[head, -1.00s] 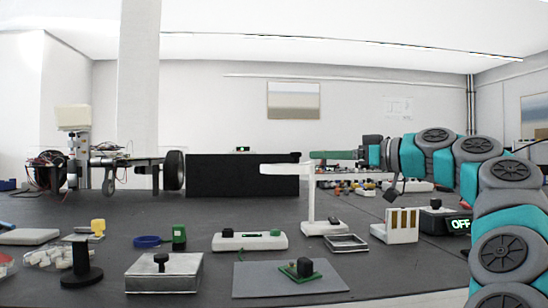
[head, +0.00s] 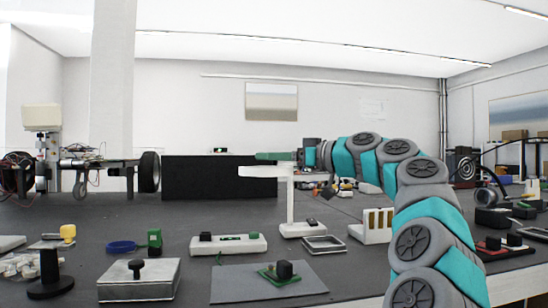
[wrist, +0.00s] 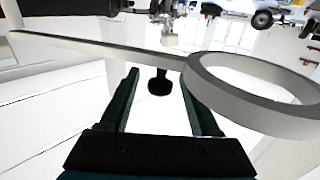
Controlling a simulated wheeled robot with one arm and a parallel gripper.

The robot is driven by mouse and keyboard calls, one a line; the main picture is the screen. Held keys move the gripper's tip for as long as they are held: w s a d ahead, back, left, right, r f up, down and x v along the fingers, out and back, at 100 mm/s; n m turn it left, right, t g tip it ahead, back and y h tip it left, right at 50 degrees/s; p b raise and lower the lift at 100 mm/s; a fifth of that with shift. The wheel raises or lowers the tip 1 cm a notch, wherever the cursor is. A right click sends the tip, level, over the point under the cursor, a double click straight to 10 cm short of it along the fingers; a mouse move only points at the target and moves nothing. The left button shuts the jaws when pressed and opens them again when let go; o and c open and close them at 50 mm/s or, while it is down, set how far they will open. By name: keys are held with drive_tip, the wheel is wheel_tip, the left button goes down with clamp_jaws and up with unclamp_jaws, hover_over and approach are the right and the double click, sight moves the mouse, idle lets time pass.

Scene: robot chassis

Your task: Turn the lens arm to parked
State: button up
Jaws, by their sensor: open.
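The lens arm (head: 262,171) is a white horizontal bar on a white upright stand (head: 291,205), reaching left from the post in the head view. In the wrist view its pale lens ring (wrist: 205,88) is large at the right, with the bar running to the upper left. My gripper (head: 262,156) points left just above the bar. In the wrist view its dark green fingers (wrist: 160,76) are apart, the right one partly under the ring's outline. A dark knob (wrist: 160,84) shows between the fingers; I cannot tell whether it touches them.
A black block (head: 208,177) stands behind, left of the post. A white device (head: 228,243), a grey mat (head: 240,286) and a metal box (head: 140,283) lie nearer.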

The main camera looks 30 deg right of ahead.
clamp_jaws()
idle(0.4)
idle(0.9)
